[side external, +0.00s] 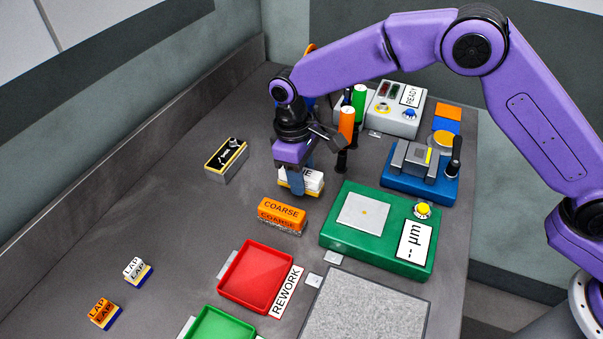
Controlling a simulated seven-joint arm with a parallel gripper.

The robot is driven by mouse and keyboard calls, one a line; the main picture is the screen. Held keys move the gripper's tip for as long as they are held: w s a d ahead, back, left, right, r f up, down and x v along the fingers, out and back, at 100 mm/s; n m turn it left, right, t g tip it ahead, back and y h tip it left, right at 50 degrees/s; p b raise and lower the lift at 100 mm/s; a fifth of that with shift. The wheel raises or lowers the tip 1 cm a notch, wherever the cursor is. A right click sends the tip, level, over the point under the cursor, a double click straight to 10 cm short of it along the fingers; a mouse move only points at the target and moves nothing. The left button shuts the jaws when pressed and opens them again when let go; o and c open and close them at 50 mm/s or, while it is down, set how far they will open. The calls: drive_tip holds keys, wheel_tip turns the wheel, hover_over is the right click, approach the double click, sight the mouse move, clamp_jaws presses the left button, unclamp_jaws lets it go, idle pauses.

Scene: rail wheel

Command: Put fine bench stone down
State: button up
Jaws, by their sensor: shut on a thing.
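The fine bench stone (314,179) is a white block with dark lettering, partly hidden; only the end of the word shows. A yellow layer shows along its lower edge. My gripper (298,186) points down and is shut on it, with a blue finger across its near side. The stone is at or just above the grey bench top; I cannot tell whether it touches. The orange block marked COARSE (282,213) lies just in front of it.
A green gauge box (375,258) stands to the right, with a blue vise-like fixture (420,178) behind it. A red REWORK tray (257,276) and a green tray (221,326) are in front.

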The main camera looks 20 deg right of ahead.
drive_tip(key=shift+f, duration=0.6)
drive_tip(key=o, duration=1.1)
wheel_tip(320, 180, up, 18)
drive_tip(key=w+a, duration=0.2)
